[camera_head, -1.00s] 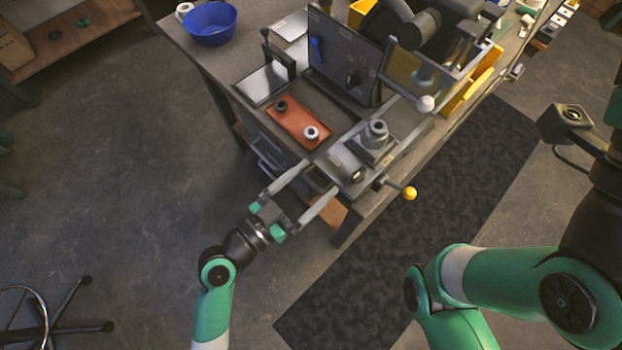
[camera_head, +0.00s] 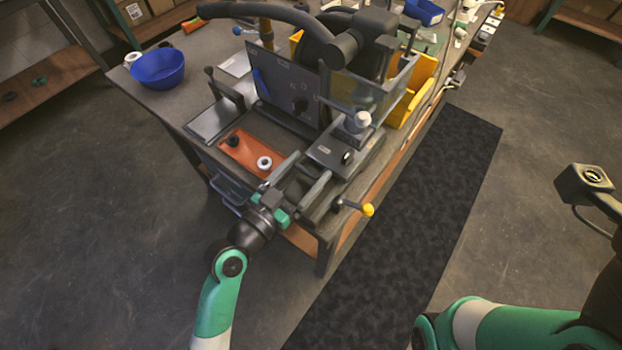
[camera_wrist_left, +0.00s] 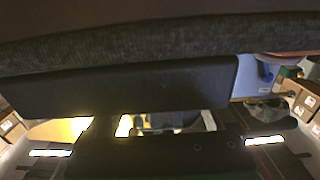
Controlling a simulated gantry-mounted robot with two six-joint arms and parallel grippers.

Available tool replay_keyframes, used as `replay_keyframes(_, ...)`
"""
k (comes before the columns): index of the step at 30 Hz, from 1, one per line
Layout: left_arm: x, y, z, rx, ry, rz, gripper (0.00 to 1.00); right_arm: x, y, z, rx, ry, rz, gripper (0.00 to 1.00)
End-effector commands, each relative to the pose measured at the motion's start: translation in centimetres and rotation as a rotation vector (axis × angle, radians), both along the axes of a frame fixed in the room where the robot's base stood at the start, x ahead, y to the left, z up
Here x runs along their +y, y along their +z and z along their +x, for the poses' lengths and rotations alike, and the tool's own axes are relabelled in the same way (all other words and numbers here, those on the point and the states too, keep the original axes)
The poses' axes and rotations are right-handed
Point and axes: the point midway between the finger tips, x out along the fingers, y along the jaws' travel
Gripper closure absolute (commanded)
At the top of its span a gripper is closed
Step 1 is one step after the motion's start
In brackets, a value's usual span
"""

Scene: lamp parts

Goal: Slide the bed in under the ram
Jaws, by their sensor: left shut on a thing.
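The bed (camera_head: 325,154) is a grey sliding plate with a small dark round knob, on its rails at the near corner of the bench. My left gripper (camera_head: 313,166) is shut on the bed's near end, one long finger along each side. The bed's far part lies under the press head (camera_head: 357,98), behind a clear guard.
An orange tray (camera_head: 238,145) with a dark and a pale ring lies left of the bed. A yellow-knobbed lever (camera_head: 368,209) sticks out at the front. A control panel (camera_head: 285,85) stands behind. A blue bowl (camera_head: 158,70) and yellow bins (camera_head: 412,98) stand farther off.

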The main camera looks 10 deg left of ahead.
Motion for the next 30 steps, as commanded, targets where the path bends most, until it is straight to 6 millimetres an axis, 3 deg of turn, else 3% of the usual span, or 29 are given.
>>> replay_keyframes(4,0.1,-0.3,0.1,0.004,0.003,0.006,1.0,0.0,0.0,0.0,0.0,0.0,0.0,0.54)
replay_keyframes(5,0.1,-0.3,0.1,0.004,0.003,0.006,0.09,0.0,0.0,0.0,0.0,0.0,0.0,0.54)
replay_keyframes(6,0.1,-0.3,0.0,0.005,0.002,0.005,0.02,0.0,0.0,0.0,0.0,0.0,0.0,0.54)
replay_keyframes(17,0.5,-0.2,-0.7,0.005,0.001,0.004,0.0,0.0,0.3,0.0,0.0,0.0,0.0,0.54)
replay_keyframes(30,5.4,-0.1,-8.5,0.004,0.005,0.005,0.0,0.0,1.7,0.0,0.0,0.0,0.0,0.54)
